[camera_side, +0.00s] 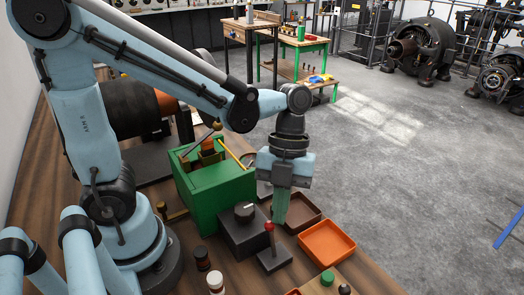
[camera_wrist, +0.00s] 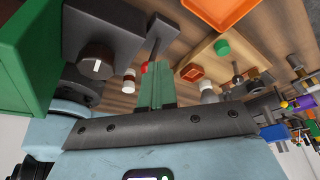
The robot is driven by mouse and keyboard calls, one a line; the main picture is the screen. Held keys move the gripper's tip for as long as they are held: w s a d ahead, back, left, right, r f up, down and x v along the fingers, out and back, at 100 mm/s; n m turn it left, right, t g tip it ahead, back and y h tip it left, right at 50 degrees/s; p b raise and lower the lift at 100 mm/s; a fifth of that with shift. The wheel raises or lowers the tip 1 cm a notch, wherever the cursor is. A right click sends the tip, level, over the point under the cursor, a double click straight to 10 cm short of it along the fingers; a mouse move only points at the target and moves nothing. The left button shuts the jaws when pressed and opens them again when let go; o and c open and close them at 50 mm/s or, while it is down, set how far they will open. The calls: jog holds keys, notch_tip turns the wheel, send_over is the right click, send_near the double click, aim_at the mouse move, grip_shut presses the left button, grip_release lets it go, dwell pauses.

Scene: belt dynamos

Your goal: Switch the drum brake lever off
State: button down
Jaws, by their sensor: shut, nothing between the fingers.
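A small lever with a red knob (camera_side: 269,226) stands up from a dark grey base plate (camera_side: 275,259) on the bench. I cannot read any label that says it is the drum brake lever. My gripper (camera_side: 279,222) points down with its green fingers shut and empty, right beside the red knob. I cannot tell whether they touch it.
A dark box with a dial knob (camera_side: 244,211) and a green machine (camera_side: 212,195) with a yellow rod stand left of the lever. An orange tray (camera_side: 327,243) and a brown tray lie right of it. Small bottles (camera_side: 215,281) and a green button (camera_side: 327,277) are in front.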

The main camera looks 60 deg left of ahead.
jog(key=shift+r, duration=0.15)
jog(key=shift+r, duration=0.6)
jog(key=shift+w+d, duration=0.1)
jog(key=w+v, duration=0.2)
jog(key=v, duration=0.9)
jog(key=shift+w+d, duration=0.15)
jog(key=shift+w, duration=0.05)
jog(key=shift+r, duration=0.1)
